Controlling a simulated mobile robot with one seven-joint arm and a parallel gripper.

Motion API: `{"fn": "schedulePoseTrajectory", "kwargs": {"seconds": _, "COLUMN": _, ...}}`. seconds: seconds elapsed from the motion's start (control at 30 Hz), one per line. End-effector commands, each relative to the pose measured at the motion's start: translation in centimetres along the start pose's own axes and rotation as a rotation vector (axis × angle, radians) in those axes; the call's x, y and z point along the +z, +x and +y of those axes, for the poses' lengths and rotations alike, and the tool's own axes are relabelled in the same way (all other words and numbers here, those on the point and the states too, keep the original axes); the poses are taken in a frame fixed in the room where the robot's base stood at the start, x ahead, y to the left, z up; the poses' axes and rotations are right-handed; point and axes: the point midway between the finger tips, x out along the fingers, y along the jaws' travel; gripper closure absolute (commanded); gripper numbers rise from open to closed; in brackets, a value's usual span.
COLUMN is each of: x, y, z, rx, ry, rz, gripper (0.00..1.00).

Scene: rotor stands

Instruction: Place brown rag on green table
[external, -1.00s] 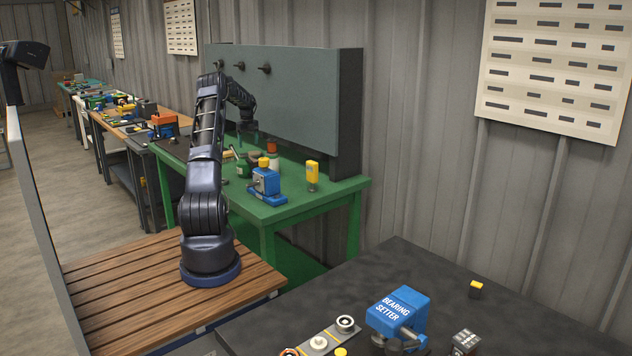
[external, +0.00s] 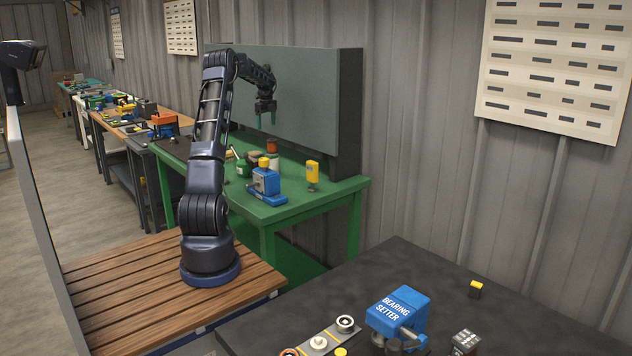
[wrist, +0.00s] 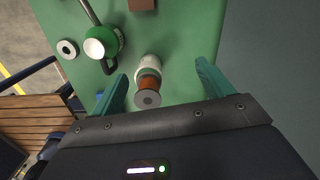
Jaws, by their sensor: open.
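The green table (external: 296,208) stands behind my arm, against a grey back panel. My gripper (external: 265,107) is open and raised above the table. In the wrist view my gripper (wrist: 160,90) has its teal fingers apart, with nothing held between them. A white bottle with an orange-brown top (wrist: 148,75) stands on the table below the fingers. A small brown thing (wrist: 142,5) is cut off at the top edge of the wrist view; I cannot tell whether it is the brown rag. No brown rag is clearly identifiable in the external view.
A dark bench (external: 420,265) holds a blue bearing setter (external: 398,310).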

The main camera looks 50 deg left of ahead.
Motion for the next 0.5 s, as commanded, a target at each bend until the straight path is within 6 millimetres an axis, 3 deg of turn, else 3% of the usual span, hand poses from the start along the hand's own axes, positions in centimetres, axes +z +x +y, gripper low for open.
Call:
{"fn": "schedulePoseTrajectory", "kwargs": {"seconds": 0.03, "x": -2.3, "y": -1.8, "z": 0.1, "rx": -0.008, "ry": -0.023, "rz": -0.010, "gripper": 0.21}}
{"fn": "schedulePoseTrajectory", "kwargs": {"seconds": 0.27, "x": -11.6, "y": -7.8, "z": 1.7, "rx": -0.043, "ry": -0.170, "rz": -0.035, "gripper": 0.21}}
{"fn": "schedulePoseTrajectory", "kwargs": {"seconds": 0.5, "x": -20.6, "y": -12.8, "z": 5.5, "rx": -0.089, "ry": -0.332, "rz": -0.045, "gripper": 0.21}}
